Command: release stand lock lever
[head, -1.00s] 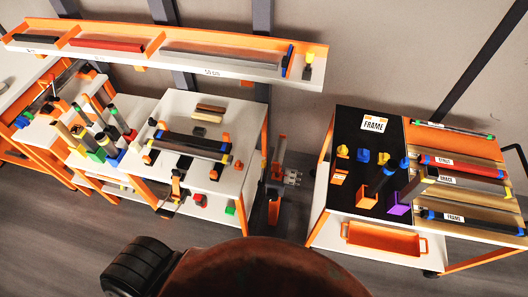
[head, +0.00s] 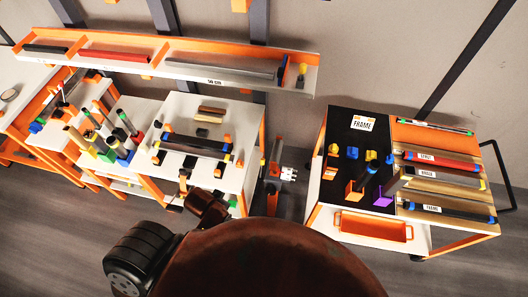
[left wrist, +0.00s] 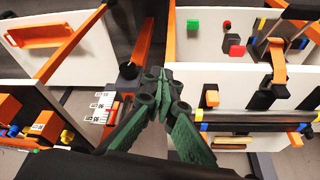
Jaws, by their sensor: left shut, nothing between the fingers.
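A dark stand (head: 272,190) stands on the floor between the white table and the cart in the head view. It has an orange upright part and a small white piece at its side. In the left wrist view, what looks like its orange-red lever (left wrist: 115,112) lies left of the fingers, near a dark round knob (left wrist: 128,72) and white labelled pieces (left wrist: 101,107). My left gripper (left wrist: 163,78) is shut and empty, its dark green fingers meeting at the tips. Contact with the knob or lever cannot be told. My right gripper is not in view.
A white table (head: 240,140) with bars in holders is left of the stand. A cart (head: 320,217) with a black mat, labelled bars and an orange tray (head: 375,227) is at the right. A shelf (head: 130,62) runs along the wall. Only a narrow gap separates table and cart.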

